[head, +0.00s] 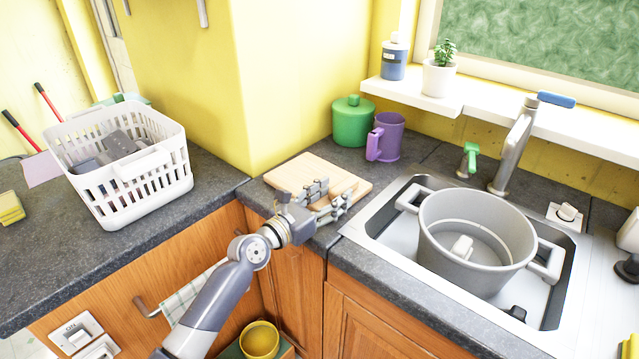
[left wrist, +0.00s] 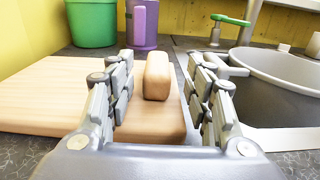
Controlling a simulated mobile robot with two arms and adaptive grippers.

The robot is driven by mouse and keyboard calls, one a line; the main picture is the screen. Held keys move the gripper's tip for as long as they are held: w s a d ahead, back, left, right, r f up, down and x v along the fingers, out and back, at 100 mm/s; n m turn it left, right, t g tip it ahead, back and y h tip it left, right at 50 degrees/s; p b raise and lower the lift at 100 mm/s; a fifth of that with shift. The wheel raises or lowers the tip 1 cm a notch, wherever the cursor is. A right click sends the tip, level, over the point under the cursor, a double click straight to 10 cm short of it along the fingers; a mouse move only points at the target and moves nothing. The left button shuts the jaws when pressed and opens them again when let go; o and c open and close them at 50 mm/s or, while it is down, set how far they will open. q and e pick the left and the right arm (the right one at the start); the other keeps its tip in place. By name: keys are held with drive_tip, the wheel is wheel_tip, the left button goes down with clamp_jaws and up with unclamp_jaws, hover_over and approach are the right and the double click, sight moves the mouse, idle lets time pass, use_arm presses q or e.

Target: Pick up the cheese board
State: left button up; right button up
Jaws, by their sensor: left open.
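The cheese board (head: 290,174) is a pale wooden board lying flat on the dark counter in the corner, left of the sink. It also shows in the left wrist view (left wrist: 45,95), with a raised, rounded wooden block (left wrist: 157,76) on its right part. My left gripper (head: 331,198) is over the board's front right part and hides some of it. In the left wrist view its open fingers (left wrist: 160,85) stand on either side of the block, with gaps visible on both sides. My right gripper is not in view.
A green canister (head: 352,122) and a purple mug (head: 387,138) stand behind the board. The sink with a large grey pot (head: 477,238) lies to the right. A white basket (head: 120,165) stands on the left counter. A yellow wall corner rises behind the board's left side.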

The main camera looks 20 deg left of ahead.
sight(344, 183)
use_arm(q)
drive_tip(key=shift+r+x, duration=0.2)
drive_tip(key=shift+x, duration=2.4)
drive_tip(key=shift+a, duration=0.2)
drive_tip(key=shift+c, duration=0.3)
clamp_jaws()
drive_tip(key=shift+r, duration=0.2)
